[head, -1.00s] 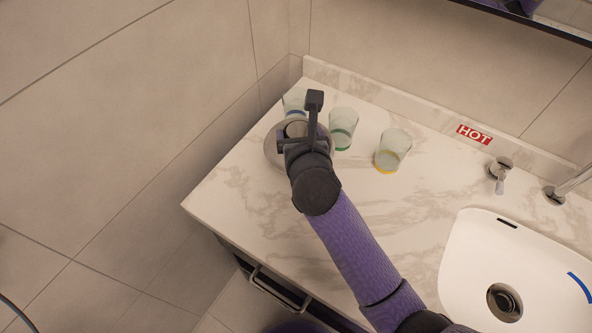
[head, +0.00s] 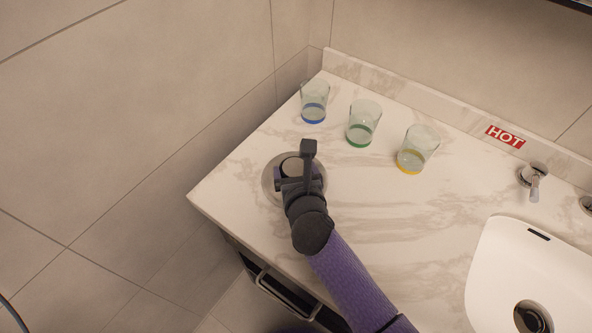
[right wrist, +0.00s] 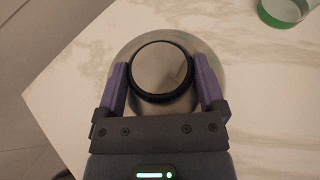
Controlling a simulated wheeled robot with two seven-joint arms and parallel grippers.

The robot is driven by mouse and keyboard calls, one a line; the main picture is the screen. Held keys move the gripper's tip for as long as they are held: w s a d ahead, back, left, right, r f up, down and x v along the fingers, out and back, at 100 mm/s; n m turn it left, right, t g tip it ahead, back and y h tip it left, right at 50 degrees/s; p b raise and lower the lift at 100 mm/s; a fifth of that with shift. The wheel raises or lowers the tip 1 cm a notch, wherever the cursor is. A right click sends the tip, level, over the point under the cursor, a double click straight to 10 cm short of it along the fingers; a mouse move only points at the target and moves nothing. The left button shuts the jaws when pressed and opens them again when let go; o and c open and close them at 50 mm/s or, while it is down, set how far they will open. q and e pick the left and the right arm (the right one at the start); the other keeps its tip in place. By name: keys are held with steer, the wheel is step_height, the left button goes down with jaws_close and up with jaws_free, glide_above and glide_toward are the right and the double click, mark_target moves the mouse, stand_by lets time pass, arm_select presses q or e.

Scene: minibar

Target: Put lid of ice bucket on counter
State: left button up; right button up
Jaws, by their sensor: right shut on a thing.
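The ice bucket lid (head: 268,183) shows as a round grey metal disc with a dark-rimmed round knob, at the left part of the counter (head: 245,205). It also shows in the right wrist view (right wrist: 207,54). My right gripper (head: 293,172) is over the disc, shut on the knob with a finger on each side of it. The gripper hides part of the disc. I cannot tell whether the disc touches the counter or hangs just above it. No separate bucket body can be made out. My left gripper is not in view.
Three glasses stand behind the lid along the back: one with a blue base (head: 314,101), one with green (head: 362,128), one with yellow (head: 417,152). A sink (head: 510,265) and tap handle (head: 533,178) are at the right. Bare counter lies between lid and sink.

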steer(key=o, duration=1.1)
steer(key=shift+r, duration=0.1)
steer(key=shift+s+r+p, duration=0.25)
steer(key=shift+p, duration=0.1)
steer(key=p+v, duration=0.3)
steer(key=v, duration=0.8)
steer(key=shift+s, duration=0.2)
